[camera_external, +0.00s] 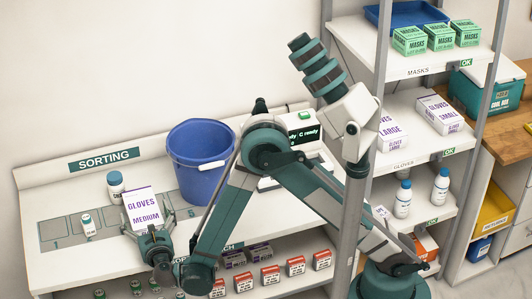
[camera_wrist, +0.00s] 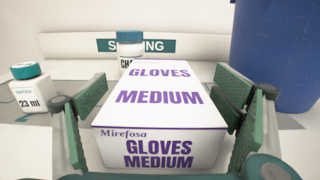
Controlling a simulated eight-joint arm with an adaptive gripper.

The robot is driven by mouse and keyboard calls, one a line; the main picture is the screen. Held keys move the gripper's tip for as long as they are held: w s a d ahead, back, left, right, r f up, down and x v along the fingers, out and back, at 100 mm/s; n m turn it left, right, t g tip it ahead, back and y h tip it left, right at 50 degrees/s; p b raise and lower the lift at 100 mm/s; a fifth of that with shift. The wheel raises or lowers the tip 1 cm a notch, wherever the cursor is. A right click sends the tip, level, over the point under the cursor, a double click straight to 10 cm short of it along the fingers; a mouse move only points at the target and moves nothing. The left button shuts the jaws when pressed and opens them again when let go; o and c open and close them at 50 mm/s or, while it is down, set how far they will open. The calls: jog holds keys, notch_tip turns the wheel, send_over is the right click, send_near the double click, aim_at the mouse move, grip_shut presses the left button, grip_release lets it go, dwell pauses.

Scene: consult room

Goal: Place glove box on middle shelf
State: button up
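The glove box (camera_external: 143,208), white with purple "GLOVES MEDIUM" lettering, sits on the sorting table at the left. My gripper (camera_external: 152,240) is at its near side. In the wrist view the glove box (camera_wrist: 160,105) lies between the two green fingers of my gripper (camera_wrist: 165,125), with what look like narrow gaps at both sides. The fingers appear open around it; firm contact does not show. The middle shelf (camera_external: 405,158), labelled "GLOVES", is on the rack at the right and carries a "LARGE" box (camera_external: 390,135) and a "SMALL" box (camera_external: 440,115).
A blue bucket (camera_external: 200,165) stands right of the glove box. A blue-capped jar (camera_external: 116,186) is behind it and a small bottle (camera_external: 87,225) to its left. A grey rack post (camera_external: 357,200) stands before the shelves.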

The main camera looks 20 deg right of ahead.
jog(key=shift+r, duration=0.2)
dwell(0.3)
jog(key=s+p, duration=0.2)
jog(key=s, duration=1)
jog(key=shift+f, duration=0.1)
dwell(0.9)
